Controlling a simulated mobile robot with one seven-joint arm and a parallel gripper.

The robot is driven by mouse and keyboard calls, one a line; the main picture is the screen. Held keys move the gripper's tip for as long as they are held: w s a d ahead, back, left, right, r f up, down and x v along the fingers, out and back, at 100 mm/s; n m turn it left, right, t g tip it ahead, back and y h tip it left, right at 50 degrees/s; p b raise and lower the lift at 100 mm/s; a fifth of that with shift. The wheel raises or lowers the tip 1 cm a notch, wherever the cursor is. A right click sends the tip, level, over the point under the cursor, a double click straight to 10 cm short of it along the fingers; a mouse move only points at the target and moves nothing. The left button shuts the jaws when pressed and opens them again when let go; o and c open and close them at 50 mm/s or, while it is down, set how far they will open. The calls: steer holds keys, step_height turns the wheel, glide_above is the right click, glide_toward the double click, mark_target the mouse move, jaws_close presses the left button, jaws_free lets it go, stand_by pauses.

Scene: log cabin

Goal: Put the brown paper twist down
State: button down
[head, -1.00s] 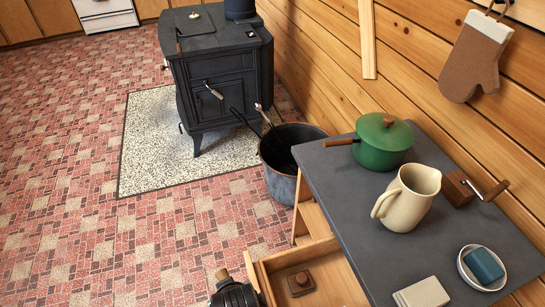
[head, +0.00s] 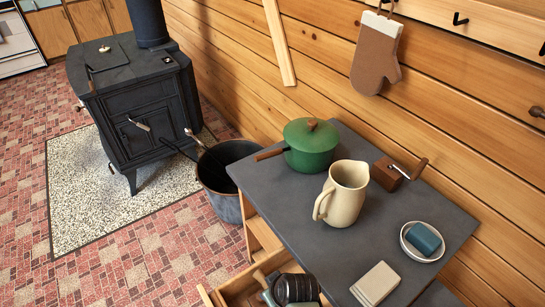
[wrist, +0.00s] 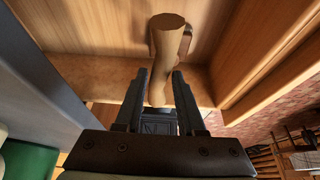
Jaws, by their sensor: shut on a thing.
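The brown paper twist (wrist: 168,45) is a tan roll with a flat round end, held between the two dark fingers of my gripper (wrist: 160,82) in the wrist view. My gripper is shut on it. In the head view the twist (head: 259,278) shows as a small brown end beside my dark gripper (head: 275,289), over the open wooden drawer (head: 208,297) under the grey tabletop. The wrist view shows the drawer's wooden inside behind the twist. I cannot tell whether the twist touches the drawer. A brown thing (wrist: 187,42) sits partly hidden behind it.
The grey tabletop (head: 270,205) bears a green pot (head: 311,150), a cream jug (head: 343,195), a wooden crank box (head: 388,174), a pale block (head: 375,284) and a white dish (head: 408,246) with a blue block. A dark bucket (head: 222,195) and black stove (head: 135,115) stand left.

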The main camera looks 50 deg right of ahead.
steer(key=shift+f, duration=1.3)
steer(key=shift+f+b, duration=0.2)
steer(key=shift+b, duration=0.15)
steer(key=c, duration=0.5)
jaws_free()
steer(key=shift+r, duration=0.1)
steer(key=shift+s+r+p, duration=0.15)
steer(key=shift+r+p, duration=0.25)
steer(key=shift+r, duration=0.2)
steer(key=p+v, duration=0.2)
steer(key=v, duration=0.9)
